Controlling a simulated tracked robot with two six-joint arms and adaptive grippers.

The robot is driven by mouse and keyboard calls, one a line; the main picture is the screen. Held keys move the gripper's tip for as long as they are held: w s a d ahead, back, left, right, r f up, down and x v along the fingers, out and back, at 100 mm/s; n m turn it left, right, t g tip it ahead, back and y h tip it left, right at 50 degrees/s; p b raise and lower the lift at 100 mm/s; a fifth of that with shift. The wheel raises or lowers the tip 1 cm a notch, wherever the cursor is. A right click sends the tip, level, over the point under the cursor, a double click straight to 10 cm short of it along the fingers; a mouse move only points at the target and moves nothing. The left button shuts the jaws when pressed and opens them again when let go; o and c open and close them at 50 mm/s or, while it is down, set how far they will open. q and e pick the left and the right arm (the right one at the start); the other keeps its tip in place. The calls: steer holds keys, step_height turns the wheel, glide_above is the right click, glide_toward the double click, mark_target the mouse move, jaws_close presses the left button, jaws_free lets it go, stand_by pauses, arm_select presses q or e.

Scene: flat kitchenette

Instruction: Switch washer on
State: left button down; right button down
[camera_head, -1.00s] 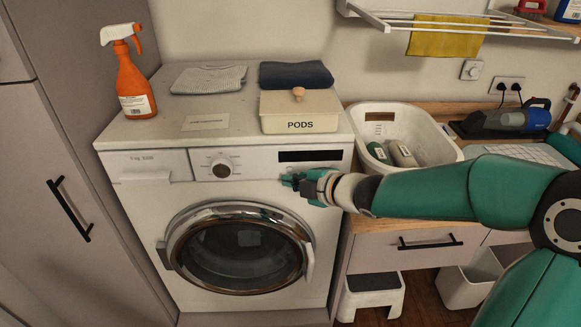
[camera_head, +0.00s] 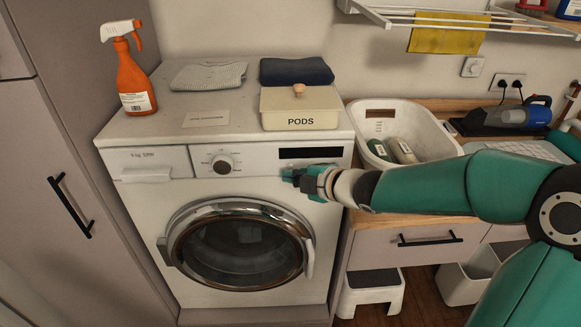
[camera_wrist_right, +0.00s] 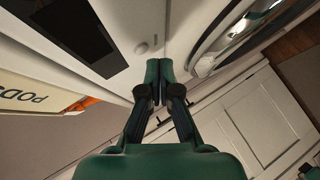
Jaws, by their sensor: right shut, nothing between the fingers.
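The white washer (camera_head: 180,250) stands against the wall with its round door (camera_head: 240,250) closed. Its front panel has a dial (camera_head: 222,164) and a dark display (camera_head: 310,153). My right gripper (camera_head: 288,176) is shut and empty at the panel, just below the display. In the right wrist view its fingertips (camera_wrist_right: 159,66) are together close to the white panel, and a small round button (camera_wrist_right: 142,48) shows just beyond them. I cannot tell whether the fingertips touch the panel. The display (camera_wrist_right: 75,38) is dark in the wrist view too. My left gripper is not in view.
On the washer top are an orange spray bottle (camera_head: 134,80), folded cloths (camera_head: 297,71) and a PODS box (camera_head: 300,108). A white basket (camera_head: 440,150) stands on the counter to the right. A tall cabinet (camera_head: 60,130) stands on the left.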

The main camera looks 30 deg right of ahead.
steer(key=shift+w+d, duration=0.1)
steer(key=shift+w, duration=0.05)
stand_by(0.4)
steer(key=shift+w+d+r, duration=0.1)
steer(key=shift+w+d, duration=0.1)
steer(key=shift+w, duration=0.05)
steer(key=shift+w+p, duration=0.15)
steer(key=shift+p, duration=0.2)
stand_by(0.3)
steer(key=shift+s+a+b, duration=0.3)
steer(key=shift+s+b, duration=0.05)
steer(key=shift+s, duration=0.2)
steer(key=shift+s, duration=0.1)
steer(key=s+a, duration=0.1)
steer(key=s+a+b, duration=0.1)
steer(key=s, duration=0.1)
steer(key=s+a+b, duration=0.1)
steer(key=s, duration=0.1)
stand_by(0.6)
